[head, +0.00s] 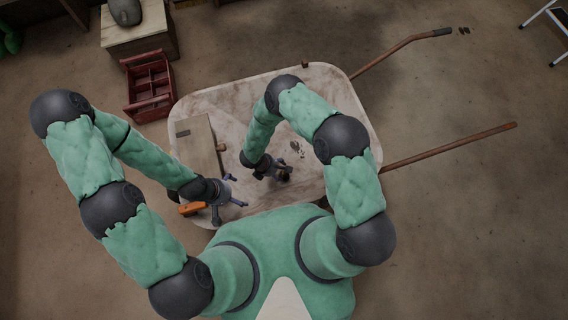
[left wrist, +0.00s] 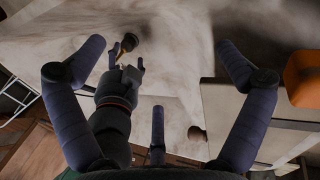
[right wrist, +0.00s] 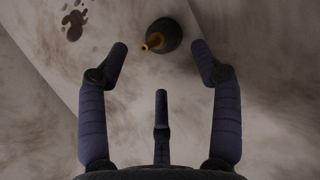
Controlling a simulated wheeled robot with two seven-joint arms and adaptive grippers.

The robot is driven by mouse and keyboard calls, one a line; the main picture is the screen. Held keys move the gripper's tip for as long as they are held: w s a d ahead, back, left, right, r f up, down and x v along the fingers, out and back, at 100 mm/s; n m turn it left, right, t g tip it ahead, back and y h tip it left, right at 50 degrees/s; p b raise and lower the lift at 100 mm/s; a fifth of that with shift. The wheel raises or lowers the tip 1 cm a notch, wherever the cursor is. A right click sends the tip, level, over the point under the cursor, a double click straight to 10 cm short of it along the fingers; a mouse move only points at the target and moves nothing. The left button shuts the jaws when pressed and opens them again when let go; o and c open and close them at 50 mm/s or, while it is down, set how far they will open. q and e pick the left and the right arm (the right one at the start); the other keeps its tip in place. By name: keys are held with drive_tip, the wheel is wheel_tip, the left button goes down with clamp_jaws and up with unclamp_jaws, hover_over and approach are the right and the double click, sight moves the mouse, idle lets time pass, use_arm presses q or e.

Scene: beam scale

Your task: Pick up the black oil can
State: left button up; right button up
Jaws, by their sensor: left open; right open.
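The black oil can (right wrist: 168,38) is a small dark round can with a brass spout, seen from above in the right wrist view. It stands on the pale stained tray surface (right wrist: 265,110). My right gripper (right wrist: 160,58) is open around empty space, with the can just beyond and between its fingertips. In the head view my right gripper (head: 285,172) is over the tray, and the can is hard to tell from the fingers. The can also shows in the left wrist view (left wrist: 130,42), beyond my right gripper (left wrist: 125,72). My left gripper (head: 232,202) is open and empty near the tray's near left edge.
An orange object (head: 192,208) lies beside my left gripper. A flat board or box (head: 197,142) and a small brown knob (head: 221,147) are at the tray's left. Dark stains (right wrist: 75,22) mark the tray. A red crate (head: 150,88) stands on the floor outside.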

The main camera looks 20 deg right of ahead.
sight(281, 172)
drive_tip(key=shift+b+x, duration=1.25)
drive_tip(key=shift+x, duration=1.8)
drive_tip(key=c, duration=1.1)
